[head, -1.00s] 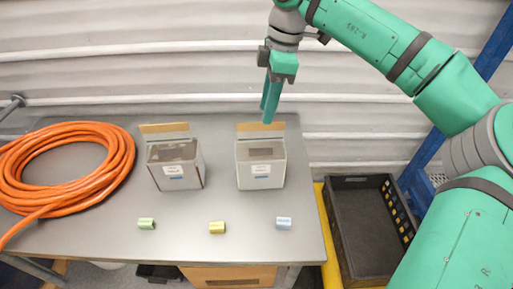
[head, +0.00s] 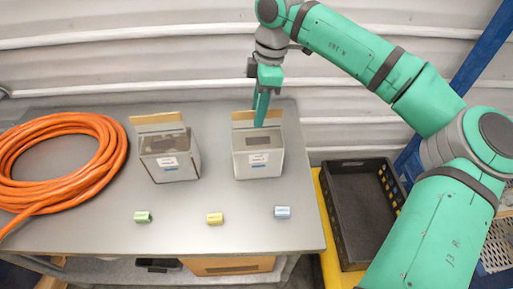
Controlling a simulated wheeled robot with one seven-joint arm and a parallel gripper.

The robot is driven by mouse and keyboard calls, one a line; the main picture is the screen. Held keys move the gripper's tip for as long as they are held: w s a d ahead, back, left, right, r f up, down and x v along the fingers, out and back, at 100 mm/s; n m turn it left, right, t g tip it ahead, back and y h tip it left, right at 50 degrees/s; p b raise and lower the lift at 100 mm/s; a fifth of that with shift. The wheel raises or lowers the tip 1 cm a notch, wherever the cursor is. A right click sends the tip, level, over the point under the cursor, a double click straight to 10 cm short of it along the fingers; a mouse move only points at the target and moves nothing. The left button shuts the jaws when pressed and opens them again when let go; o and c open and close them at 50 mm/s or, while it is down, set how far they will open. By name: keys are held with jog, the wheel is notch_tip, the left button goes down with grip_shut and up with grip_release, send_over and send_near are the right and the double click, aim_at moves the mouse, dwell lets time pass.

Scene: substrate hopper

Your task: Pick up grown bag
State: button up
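My gripper (head: 261,108) points down at the back of the right-hand white box, its fingertips at the raised tan flap. The fingers look close together, and I cannot tell whether they hold anything. The right box (head: 257,163) stands open on the table, with a dark patch (head: 258,141) on its light top contents. The left box (head: 169,170) is similar, with darker contents (head: 165,144). Both have white front labels and raised tan back flaps. No thing is clearly recognisable as a grown bag. A green (head: 143,217), a yellow (head: 215,219) and a pale blue (head: 282,212) small block lie in front.
An orange hose coil (head: 62,205) covers the left of the grey table (head: 240,232). A black crate (head: 340,228) stands at the right beside a yellow edge (head: 326,262). A corrugated wall (head: 120,62) closes the back. Bare table lies between boxes and blocks.

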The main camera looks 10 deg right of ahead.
aim_at(257, 130)
jog(key=shift+a+f, duration=0.15)
jog(key=shift+f, duration=0.6)
jog(key=shift+a+f, duration=0.1)
jog(key=shift+f, duration=0.65)
jog(key=shift+f, duration=0.25)
